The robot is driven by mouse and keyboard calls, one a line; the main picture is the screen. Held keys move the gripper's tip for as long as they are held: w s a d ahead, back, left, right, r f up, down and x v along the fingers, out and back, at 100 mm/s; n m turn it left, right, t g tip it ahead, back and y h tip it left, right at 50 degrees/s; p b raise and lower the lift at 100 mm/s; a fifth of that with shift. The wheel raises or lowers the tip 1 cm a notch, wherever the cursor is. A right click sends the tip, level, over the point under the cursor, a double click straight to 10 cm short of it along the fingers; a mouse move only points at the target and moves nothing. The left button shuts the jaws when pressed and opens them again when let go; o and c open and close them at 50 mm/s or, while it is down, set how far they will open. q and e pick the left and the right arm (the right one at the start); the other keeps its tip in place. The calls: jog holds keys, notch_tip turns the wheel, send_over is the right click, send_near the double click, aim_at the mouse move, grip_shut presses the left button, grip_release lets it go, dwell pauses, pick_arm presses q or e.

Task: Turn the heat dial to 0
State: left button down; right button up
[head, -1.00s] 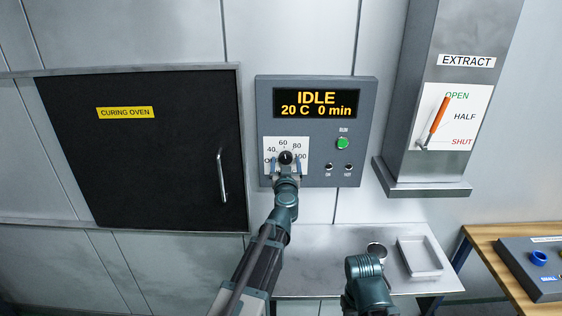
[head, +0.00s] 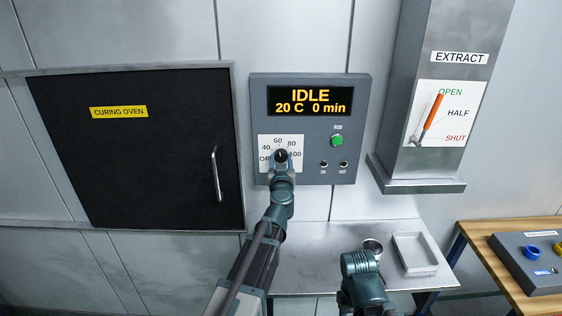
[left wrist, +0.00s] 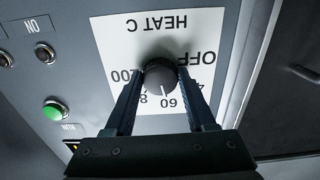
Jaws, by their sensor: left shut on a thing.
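The heat dial is a round dark knob (left wrist: 160,74) on a white scale plate (left wrist: 112,50) marked HEAT C, with OFF, 40, 60, 80 and 100. The left wrist view shows the plate upside down. A short white mark on the knob points near 60. My left gripper (head: 281,160) is shut on the knob, with one finger on each side in the left wrist view (left wrist: 161,82). In the head view the gripper hides part of the dial and the lower plate. My right arm shows at the bottom, but its gripper cannot be made out.
The control panel (head: 311,84) reads IDLE, 20 C, 0 min. It has a green button (head: 337,141) and two small switches. The oven door (head: 150,165) is left, the extract lever (head: 433,117) right. A metal table (head: 325,240) with a tray (head: 414,252) stands below.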

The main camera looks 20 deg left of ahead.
pick_arm(q)
jog(key=shift+n, duration=0.3)
jog(key=n, duration=0.4)
jog(key=shift+n, duration=0.4)
jog(key=n, duration=0.4)
jog(key=shift+d+n, duration=0.1)
jog(key=shift+n, duration=0.2)
jog(key=n, duration=0.5)
jog(key=shift+r, duration=0.1)
jog(key=shift+n, duration=2.3)
jog(key=shift+c, duration=1.2)
grip_release()
jog(key=shift+s, duration=0.15)
